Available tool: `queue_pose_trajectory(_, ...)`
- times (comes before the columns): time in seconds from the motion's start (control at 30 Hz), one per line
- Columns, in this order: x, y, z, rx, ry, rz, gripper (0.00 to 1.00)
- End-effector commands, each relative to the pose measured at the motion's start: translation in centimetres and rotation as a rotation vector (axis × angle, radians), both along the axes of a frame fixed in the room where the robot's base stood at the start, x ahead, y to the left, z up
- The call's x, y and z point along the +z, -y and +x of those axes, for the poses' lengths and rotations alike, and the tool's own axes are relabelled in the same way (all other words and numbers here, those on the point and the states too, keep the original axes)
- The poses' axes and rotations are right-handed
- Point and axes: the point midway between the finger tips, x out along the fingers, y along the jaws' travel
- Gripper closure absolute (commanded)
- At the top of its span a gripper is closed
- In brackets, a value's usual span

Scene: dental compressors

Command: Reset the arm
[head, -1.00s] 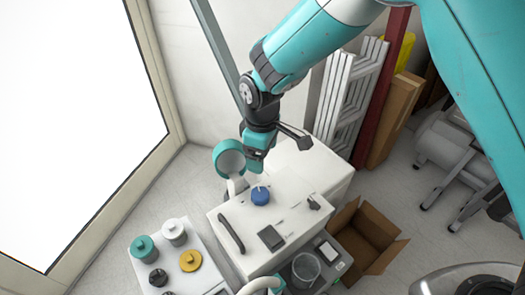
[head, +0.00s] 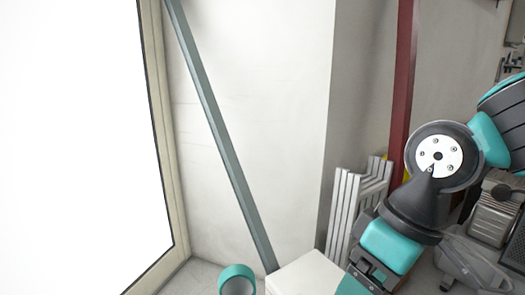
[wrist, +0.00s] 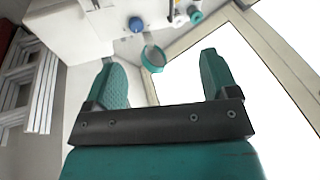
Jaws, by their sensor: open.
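My gripper (wrist: 160,72) shows in the wrist view with its two teal fingers spread wide and nothing between them. In the head view my arm stands folded at the right, its teal and black wrist parts low in the picture. The gripper's fingertips cannot be made out there. In the wrist view the fingers point toward a white cabinet (wrist: 85,32) with a blue knob (wrist: 136,24), apart from both. A teal-rimmed round cup (wrist: 153,58) shows beyond the space between the fingers.
White folded panels (head: 352,212) lean by the wall near my arm. A grey-green bar (head: 222,140) slants along the wall. The cup's rim (head: 237,280) and the white cabinet top (head: 306,276) show at the bottom. A bright window (head: 75,140) fills the left.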

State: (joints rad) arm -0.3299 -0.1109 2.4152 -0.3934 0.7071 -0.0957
Motion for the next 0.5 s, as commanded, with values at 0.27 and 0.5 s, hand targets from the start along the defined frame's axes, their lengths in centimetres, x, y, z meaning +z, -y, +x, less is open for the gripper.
queue_pose_trajectory(0.27, 3.6, 1.7, -5.5, -0.086, -0.017, 0.057, 0.20)
queue_pose_trajectory(0.5, 9.4, 1.6, -5.4, -0.083, -0.017, 0.055, 0.20)
